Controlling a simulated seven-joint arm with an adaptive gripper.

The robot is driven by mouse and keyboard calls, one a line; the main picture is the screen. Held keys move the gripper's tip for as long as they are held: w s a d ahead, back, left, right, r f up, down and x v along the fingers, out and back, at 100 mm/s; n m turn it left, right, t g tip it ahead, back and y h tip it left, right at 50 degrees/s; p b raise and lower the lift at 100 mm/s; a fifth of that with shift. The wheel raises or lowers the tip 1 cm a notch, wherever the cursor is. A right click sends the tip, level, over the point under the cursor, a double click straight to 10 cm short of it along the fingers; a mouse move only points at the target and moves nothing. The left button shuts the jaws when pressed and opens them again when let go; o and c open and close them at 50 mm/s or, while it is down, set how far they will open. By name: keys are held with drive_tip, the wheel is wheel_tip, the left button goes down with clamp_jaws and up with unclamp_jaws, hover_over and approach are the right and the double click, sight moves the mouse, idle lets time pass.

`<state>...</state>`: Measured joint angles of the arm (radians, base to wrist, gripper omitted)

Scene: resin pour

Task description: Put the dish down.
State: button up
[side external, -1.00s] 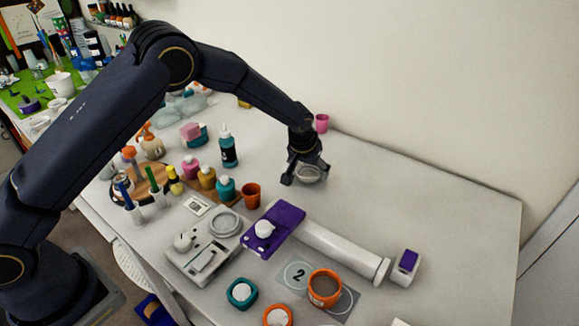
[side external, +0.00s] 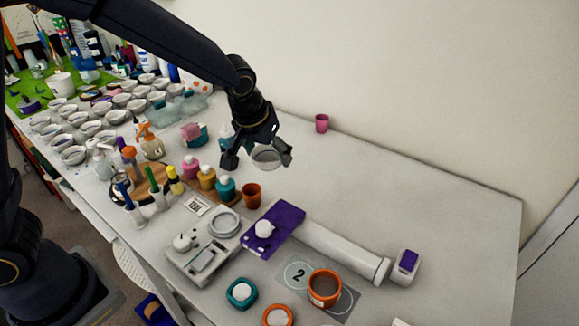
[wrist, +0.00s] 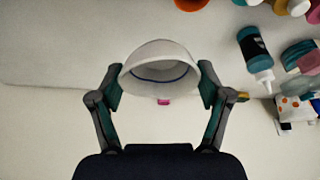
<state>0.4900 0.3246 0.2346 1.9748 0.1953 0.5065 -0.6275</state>
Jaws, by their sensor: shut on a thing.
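My gripper (side external: 257,160) is shut on a small whitish dish (side external: 266,157) and holds it in the air above the table, behind the orange cup. In the wrist view the dish (wrist: 160,68) sits between both fingers of my gripper (wrist: 161,88). A blue line runs around the inside of the dish. I cannot tell if it holds anything.
An orange cup (side external: 251,195), paint bottles (side external: 207,177) and a white scale (side external: 203,250) stand in front. A purple piece (side external: 272,229) lies by a white tube (side external: 345,252). A pink cup (side external: 322,123) stands near the wall. The right side of the table (side external: 430,215) is clear.

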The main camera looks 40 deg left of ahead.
drive_tip(key=shift+s+r, duration=0.1)
drive_tip(key=shift+s, duration=0.05)
drive_tip(key=s+d+m, duration=0.2)
drive_tip(key=s+d, duration=0.2)
drive_tip(key=d, duration=1.2)
approach(370, 223)
drive_tip(key=shift+w+a+f+h, duration=0.4)
drive_tip(key=shift+w+a+f, duration=0.2)
drive_tip(key=shift+w+f, duration=0.15)
drive_tip(key=shift+w+d+f, duration=0.15)
drive_tip(key=shift+w+f, duration=0.2)
drive_tip(key=shift+f, duration=0.05)
drive_tip(key=shift+w+f, duration=0.1)
drive_tip(key=shift+f, duration=1.55)
drive_tip(key=shift+f, duration=0.1)
drive_tip(key=o, duration=1.1)
drive_tip(key=shift+o, duration=0.2)
